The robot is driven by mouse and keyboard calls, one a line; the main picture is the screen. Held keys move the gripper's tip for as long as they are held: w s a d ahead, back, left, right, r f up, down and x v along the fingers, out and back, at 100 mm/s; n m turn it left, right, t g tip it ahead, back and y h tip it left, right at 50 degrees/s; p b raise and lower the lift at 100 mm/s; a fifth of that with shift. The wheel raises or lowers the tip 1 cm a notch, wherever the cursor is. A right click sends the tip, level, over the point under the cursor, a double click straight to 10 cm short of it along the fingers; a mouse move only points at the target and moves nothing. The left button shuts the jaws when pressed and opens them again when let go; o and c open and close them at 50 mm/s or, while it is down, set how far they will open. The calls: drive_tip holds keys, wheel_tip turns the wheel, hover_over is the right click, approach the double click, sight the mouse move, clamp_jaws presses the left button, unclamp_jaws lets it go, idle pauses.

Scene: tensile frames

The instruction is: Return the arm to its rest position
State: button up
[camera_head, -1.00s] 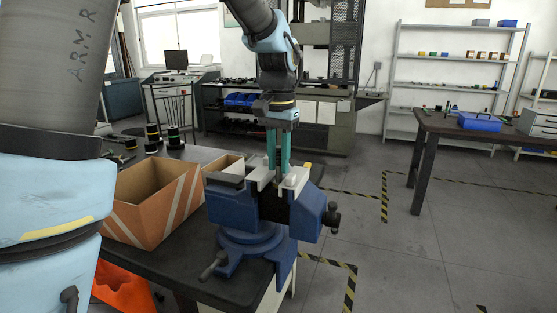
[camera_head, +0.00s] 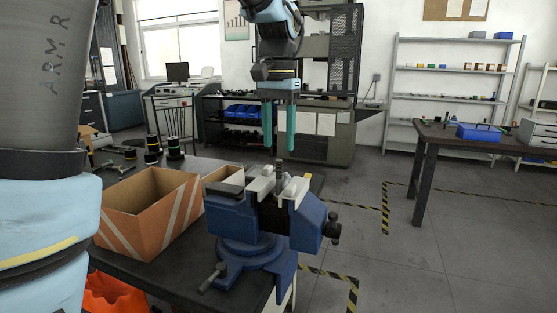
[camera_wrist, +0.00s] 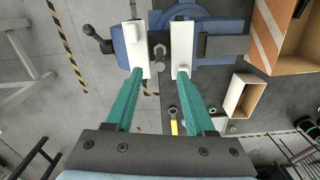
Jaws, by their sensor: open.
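My gripper (camera_head: 279,146) hangs above the blue bench vise in the head view, its two teal fingers pointing down, apart and with nothing between them. In the wrist view the fingers (camera_wrist: 160,76) are spread, with the vise below them. The blue vise (camera_head: 256,247) stands at the corner of the dark workbench. A grey metal piece (camera_head: 279,175) stands upright between its pale jaws. It also shows from above in the wrist view (camera_wrist: 159,50). My gripper is clear of the vise and the piece.
An orange-and-white striped open box (camera_head: 152,232) and a smaller open box (camera_head: 222,176) sit left of the vise. Several dark spools (camera_head: 174,150) stand behind them. Another table (camera_head: 470,135) with a blue case is at the right. The floor between is clear.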

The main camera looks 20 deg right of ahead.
drive_tip(key=shift+r, duration=1.45)
drive_tip(key=w+a+f+n, duration=0.1)
drive_tip(key=a+f+n, duration=0.1)
drive_tip(key=a+f, duration=0.5)
drive_tip(key=w+a+f+n, duration=0.25)
drive_tip(key=a+f, duration=0.25)
drive_tip(key=a, duration=0.5)
drive_tip(key=s+a+f+n, duration=0.2)
drive_tip(key=s+a+f, duration=0.1)
drive_tip(key=a, duration=0.3)
drive_tip(key=s+a+f+n+t, duration=0.1)
drive_tip(key=s+a+f+n, duration=0.1)
drive_tip(key=s+a+f, duration=0.2)
drive_tip(key=a+f, duration=0.1)
drive_tip(key=a, duration=0.2)
drive_tip(key=shift+s+f+n+t, duration=0.25)
drive_tip(key=shift+f+n+t, duration=0.05)
drive_tip(key=shift+f+n, duration=0.1)
